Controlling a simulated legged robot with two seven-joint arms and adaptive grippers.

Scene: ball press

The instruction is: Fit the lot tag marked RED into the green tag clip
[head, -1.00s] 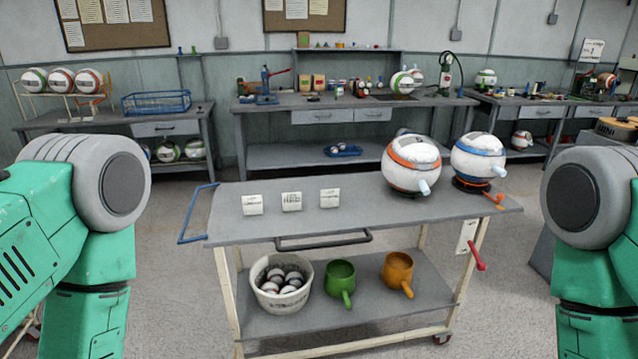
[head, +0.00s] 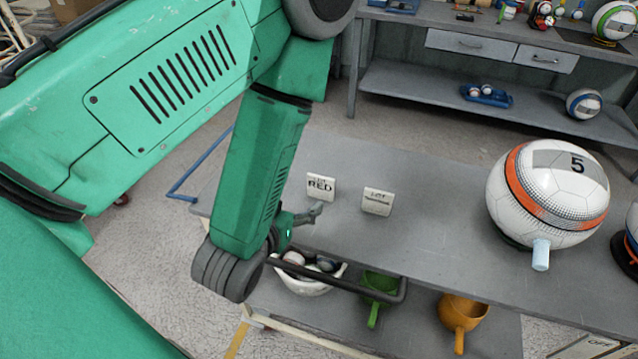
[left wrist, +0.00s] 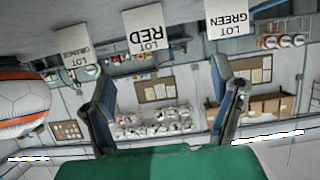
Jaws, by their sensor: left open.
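The lot tag marked RED (head: 320,187) stands on the grey cart top as a small white card, its lettering facing me. It also shows, upside down, at the top of the left wrist view (left wrist: 146,32), between the GREEN tag (left wrist: 228,18) and the ORANGE tag (left wrist: 67,42). My left gripper (head: 308,214) is at the cart's near edge, just in front of the RED tag and apart from it. In the left wrist view its two fingers (left wrist: 165,98) are spread with nothing between them. I cannot make out the green tag clip. My right gripper is out of view.
The ORANGE tag (head: 377,201) stands right of the RED one. A large orange-banded ball (head: 548,190) sits farther right on the cart (head: 430,245). A black handle (head: 345,283) runs along the near edge. Below are a white bucket (head: 305,285), a green cup (head: 377,300) and an orange cup (head: 462,310).

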